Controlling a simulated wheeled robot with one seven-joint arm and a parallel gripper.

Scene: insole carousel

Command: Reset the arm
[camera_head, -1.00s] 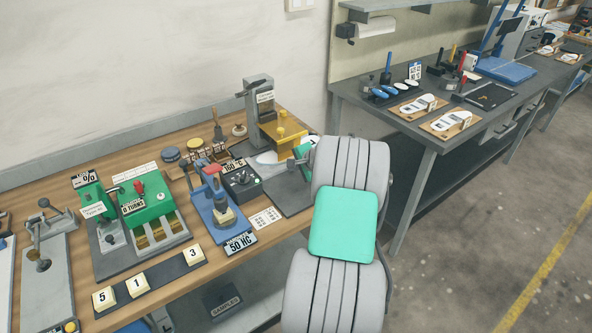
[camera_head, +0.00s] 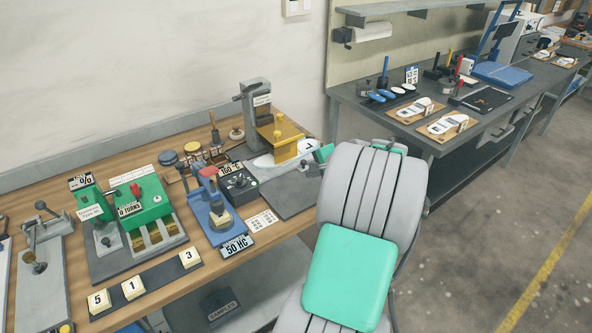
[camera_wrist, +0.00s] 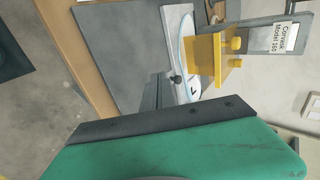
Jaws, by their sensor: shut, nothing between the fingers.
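My gripper (camera_wrist: 156,92) shows in the wrist view as a green housing with dark, narrow fingers closed together and nothing between them. In the head view its green end (camera_head: 325,153) is at the right end of the workbench, just right of a white insole (camera_head: 262,162). My grey arm hides part of that end.
The wooden bench (camera_head: 60,186) holds a green machine (camera_head: 143,204), a blue press (camera_head: 215,215) and a strip with number blocks (camera_head: 145,283). A grey table (camera_head: 432,143) with white insoles on boards stands behind my arm. The floor (camera_head: 500,240) at the right is clear.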

